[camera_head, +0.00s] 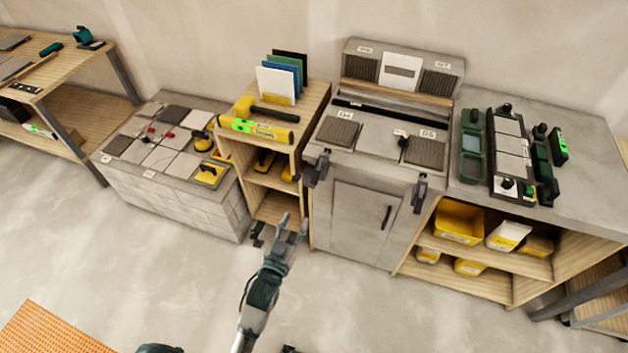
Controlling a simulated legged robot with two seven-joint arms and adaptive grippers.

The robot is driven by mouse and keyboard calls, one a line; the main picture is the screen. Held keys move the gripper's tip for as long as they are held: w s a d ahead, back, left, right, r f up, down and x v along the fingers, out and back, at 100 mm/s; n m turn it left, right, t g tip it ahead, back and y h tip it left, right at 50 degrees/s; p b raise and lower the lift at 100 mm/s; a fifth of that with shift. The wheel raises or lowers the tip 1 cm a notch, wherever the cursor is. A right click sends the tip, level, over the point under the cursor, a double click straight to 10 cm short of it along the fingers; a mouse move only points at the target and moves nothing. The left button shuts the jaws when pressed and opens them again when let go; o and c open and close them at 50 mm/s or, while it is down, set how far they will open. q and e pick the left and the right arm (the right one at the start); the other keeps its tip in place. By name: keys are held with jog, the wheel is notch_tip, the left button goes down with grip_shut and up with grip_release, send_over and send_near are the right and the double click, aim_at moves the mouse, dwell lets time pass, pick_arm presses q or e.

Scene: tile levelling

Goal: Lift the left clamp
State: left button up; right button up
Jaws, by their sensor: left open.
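The left clamp (316,168) is dark grey and sits at the front edge of the grey counter, at its left corner beside the wooden shelf unit. A second, similar clamp (419,193) sits on the same front edge further right. My left gripper (295,220) is open and empty, in front of the counter, below and a little left of the left clamp in the picture. It looks apart from the clamp. My right gripper does not show.
The grey counter (375,170) carries dark square tiles and has a cabinet door below. The wooden shelf unit (313,98) holds a yellow-green level (256,128). A tiled block (200,207) stands left. Another counter (590,170) stands right with green tools. The floor in front is mostly clear.

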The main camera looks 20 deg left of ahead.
aim_at(314, 182)
pick_arm(q)
jog(key=w, duration=0.5)
jog(key=w+b, duration=0.1)
jog(key=w, duration=0.5)
jog(key=w+b, duration=0.1)
jog(key=w, duration=0.4)
jog(key=shift+w+d+f, duration=0.25)
jog(key=shift+w+f, duration=0.05)
jog(key=shift+w, duration=0.55)
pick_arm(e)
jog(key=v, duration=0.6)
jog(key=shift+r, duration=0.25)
pick_arm(q)
jog(key=shift+r, duration=0.1)
jog(key=shift+c, duration=0.3)
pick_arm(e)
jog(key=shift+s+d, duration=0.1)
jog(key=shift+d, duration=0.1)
pick_arm(q)
grip_shut()
